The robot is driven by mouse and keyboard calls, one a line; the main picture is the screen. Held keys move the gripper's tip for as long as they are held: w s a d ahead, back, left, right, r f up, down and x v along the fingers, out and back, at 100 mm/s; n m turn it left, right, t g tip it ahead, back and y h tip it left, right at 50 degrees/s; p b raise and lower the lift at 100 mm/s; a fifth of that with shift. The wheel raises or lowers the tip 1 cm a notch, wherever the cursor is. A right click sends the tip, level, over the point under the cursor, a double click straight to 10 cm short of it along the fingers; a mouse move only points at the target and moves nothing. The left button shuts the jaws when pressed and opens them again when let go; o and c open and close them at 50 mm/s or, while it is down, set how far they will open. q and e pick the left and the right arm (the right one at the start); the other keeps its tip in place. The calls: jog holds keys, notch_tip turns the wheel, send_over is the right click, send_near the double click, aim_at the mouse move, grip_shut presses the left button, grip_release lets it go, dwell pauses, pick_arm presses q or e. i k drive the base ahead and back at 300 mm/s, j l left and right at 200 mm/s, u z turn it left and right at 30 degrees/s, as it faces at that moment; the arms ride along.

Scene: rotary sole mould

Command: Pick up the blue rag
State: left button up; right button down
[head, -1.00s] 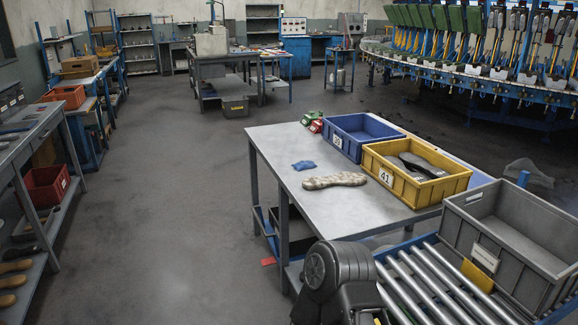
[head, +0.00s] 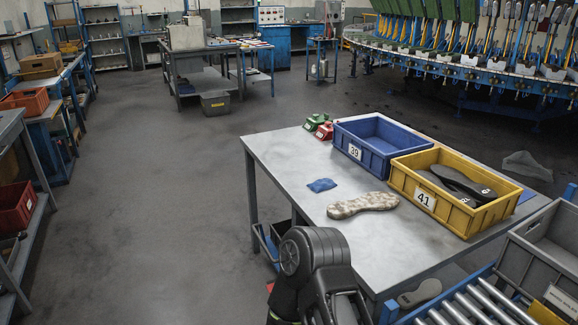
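A dark part of my own arm shows at the bottom centre, in front of the table's near left corner. No gripper fingers show in the head view. Nothing touches the rag.
A blue bin marked 39 (head: 378,145) and a yellow bin marked 41 (head: 408,182) holding dark soles stand on the table. Small green and red items (head: 318,125) sit at its back. A roller conveyor (head: 470,305) and grey crate (head: 545,250) are at lower right. The floor left is clear.

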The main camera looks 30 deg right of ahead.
aim_at(323, 184)
jog(key=i, duration=3.2)
jog(key=z, duration=4.35)
